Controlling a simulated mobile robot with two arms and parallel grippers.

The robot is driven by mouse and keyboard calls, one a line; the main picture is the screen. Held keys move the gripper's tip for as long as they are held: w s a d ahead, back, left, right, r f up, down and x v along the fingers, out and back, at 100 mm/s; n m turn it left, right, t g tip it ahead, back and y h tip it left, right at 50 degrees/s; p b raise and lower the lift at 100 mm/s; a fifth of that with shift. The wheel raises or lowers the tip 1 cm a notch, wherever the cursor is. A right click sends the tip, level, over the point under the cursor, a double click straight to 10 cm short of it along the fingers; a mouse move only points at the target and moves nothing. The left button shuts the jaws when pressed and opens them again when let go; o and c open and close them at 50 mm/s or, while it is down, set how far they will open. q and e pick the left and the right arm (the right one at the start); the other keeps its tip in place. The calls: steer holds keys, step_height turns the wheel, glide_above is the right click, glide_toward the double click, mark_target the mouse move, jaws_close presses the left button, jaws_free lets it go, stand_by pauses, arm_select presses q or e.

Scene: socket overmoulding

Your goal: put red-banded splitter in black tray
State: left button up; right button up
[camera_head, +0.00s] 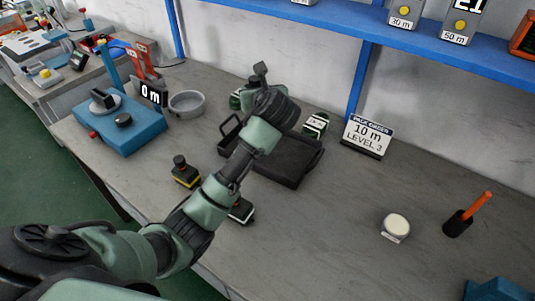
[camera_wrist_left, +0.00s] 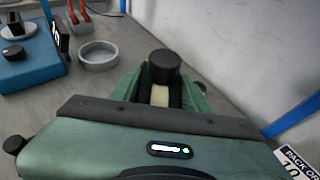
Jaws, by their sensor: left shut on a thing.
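My left arm reaches over the black tray (camera_head: 283,166) and hides part of it. In the left wrist view, my left gripper (camera_wrist_left: 163,92) is shut on a dark piece with a round black top (camera_wrist_left: 164,66) and a pale part below it. No red band shows on this piece, so I cannot tell if it is the red-banded splitter. In the head view the wrist hides the fingertips. A yellow-banded splitter (camera_head: 186,173) and a pale-banded one (camera_head: 241,211) stand in front of the tray. My right gripper is not in view.
A blue scale (camera_head: 130,126) reading 0 m and a round grey dish (camera_head: 187,103) stand at the left. A sign (camera_head: 367,136) stands behind the tray at right. A white round piece (camera_head: 396,227) and an orange-handled tool (camera_head: 466,215) stand farther right. The bench between is clear.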

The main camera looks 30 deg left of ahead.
arm_select(q)
step_height(320, 180, down, 15)
steer(key=shift+a+f+b, duration=0.1)
steer(key=shift+f+b, duration=0.1)
steer(key=shift+b, duration=0.4)
step_height(320, 180, down, 4)
steer(key=shift+f+b, duration=0.2)
steer(key=shift+b, duration=0.15)
steer(key=shift+r, duration=0.1)
steer(key=o, duration=1.4)
steer(key=shift+o, duration=0.2)
steer(key=p+v, duration=0.1)
steer(key=v, duration=1.1)
